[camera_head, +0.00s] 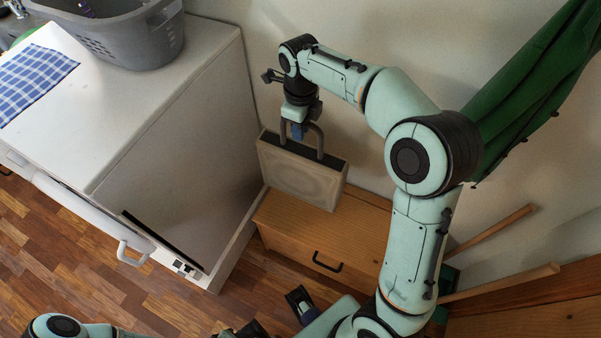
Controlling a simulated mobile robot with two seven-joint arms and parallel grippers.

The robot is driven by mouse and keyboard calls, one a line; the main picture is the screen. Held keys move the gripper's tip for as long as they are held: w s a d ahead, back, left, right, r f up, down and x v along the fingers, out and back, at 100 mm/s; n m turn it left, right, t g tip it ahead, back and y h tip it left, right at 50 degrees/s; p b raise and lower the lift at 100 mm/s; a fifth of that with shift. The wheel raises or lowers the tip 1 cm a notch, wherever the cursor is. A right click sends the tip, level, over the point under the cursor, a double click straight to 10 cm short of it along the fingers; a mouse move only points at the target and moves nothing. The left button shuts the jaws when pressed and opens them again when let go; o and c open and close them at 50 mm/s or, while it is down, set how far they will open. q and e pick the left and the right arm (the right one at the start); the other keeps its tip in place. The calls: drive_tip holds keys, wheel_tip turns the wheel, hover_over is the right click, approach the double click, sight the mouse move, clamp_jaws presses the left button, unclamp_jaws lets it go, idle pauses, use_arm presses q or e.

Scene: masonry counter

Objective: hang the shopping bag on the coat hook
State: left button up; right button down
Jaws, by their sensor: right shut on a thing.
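The shopping bag (300,180) is a boxy beige bag with a dark top and grey looped handles. It hangs upright, slightly tilted in the picture, over the wooden cabinet. My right gripper (298,132) is shut on its handle from above. Whether the bag's bottom touches the cabinet cannot be told. A small dark pronged piece (270,76) shows beside my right wrist; I cannot tell if it is the coat hook or part of my arm. My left gripper (301,306) shows only partly at the bottom edge, low over the floor, its opening unclear.
A white appliance (180,150) stands left of the bag, with a grey basket (120,35) and blue checked cloth (35,82) on top. The wooden cabinet (340,235) stands below. A green garment (530,85) hangs at right, above wooden poles (500,283).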

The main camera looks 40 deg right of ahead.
sight(300, 150)
wheel_tip(300, 150, down, 15)
drive_tip(key=shift+r+b, duration=0.1)
drive_tip(key=shift+b, duration=0.8)
drive_tip(key=shift+f, duration=0.2)
drive_tip(key=c, duration=1)
unclamp_jaws()
wheel_tip(300, 150, up, 12)
drive_tip(key=shift+r+p, duration=0.15)
drive_tip(key=shift+p, duration=0.65)
